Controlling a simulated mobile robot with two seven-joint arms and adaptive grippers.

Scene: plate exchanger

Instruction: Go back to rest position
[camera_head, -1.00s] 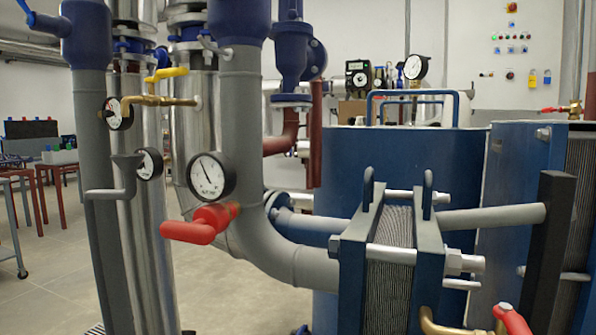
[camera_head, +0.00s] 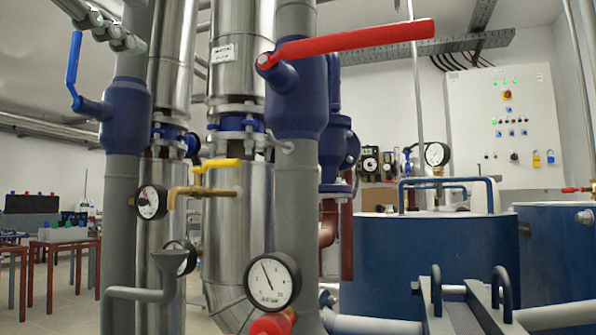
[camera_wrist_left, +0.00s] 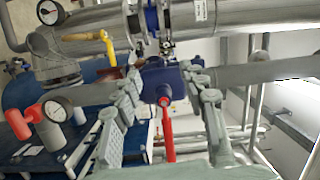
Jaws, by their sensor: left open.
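My left gripper (camera_head: 118,32) hangs at the top left of the head view, in front of the upper pipes and above the blue lever (camera_head: 73,71). In the left wrist view its two grey fingers (camera_wrist_left: 160,76) are spread apart with nothing held. A blue valve body (camera_wrist_left: 160,82) with a red lever (camera_wrist_left: 168,130) shows beyond the gap between them. In the head view the long red lever (camera_head: 350,42) points right from its blue valve (camera_head: 297,100), clear of the gripper. My right gripper is not in view.
Vertical pipes with a yellow-handled valve (camera_head: 220,164) and pressure gauges (camera_head: 272,280) fill the left and centre. A blue tank (camera_head: 430,255) and a plate exchanger (camera_head: 465,315) stand at right. A control cabinet (camera_head: 505,130) is on the back wall.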

